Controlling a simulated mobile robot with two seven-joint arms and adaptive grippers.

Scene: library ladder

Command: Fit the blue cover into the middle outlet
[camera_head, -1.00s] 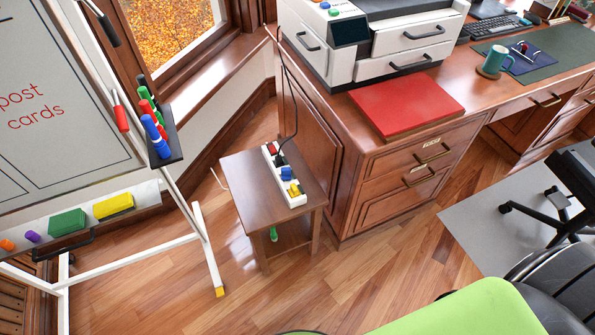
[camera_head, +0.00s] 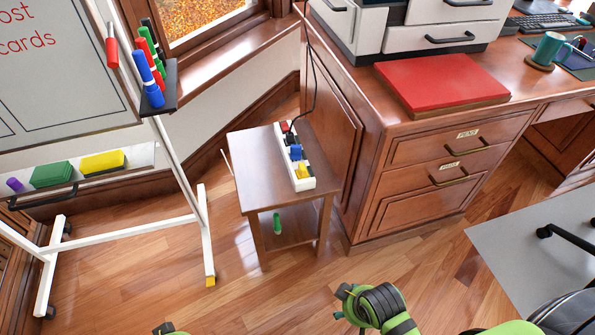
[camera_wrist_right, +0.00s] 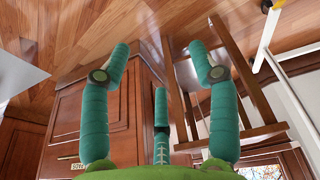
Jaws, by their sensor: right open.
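A white power strip (camera_head: 308,184) lies on a small wooden side table (camera_head: 258,165). A blue piece (camera_head: 296,152), likely the blue cover, sits near the strip's middle; I cannot tell whether it is seated in an outlet. A red piece and a black plug are at the far end, and a yellow piece (camera_head: 304,171) at the near end. My right gripper (camera_wrist_right: 160,75) has its teal fingers spread and empty in the right wrist view, with the side table's legs beyond. In the head view, green and black arm parts show at the bottom; my left gripper cannot be made out.
A green object (camera_head: 277,222) is on the table's lower shelf. A whiteboard stand (camera_head: 203,235) with a marker holder (camera_head: 160,98) stands left. A black cord rises from the strip. Floor in front is clear.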

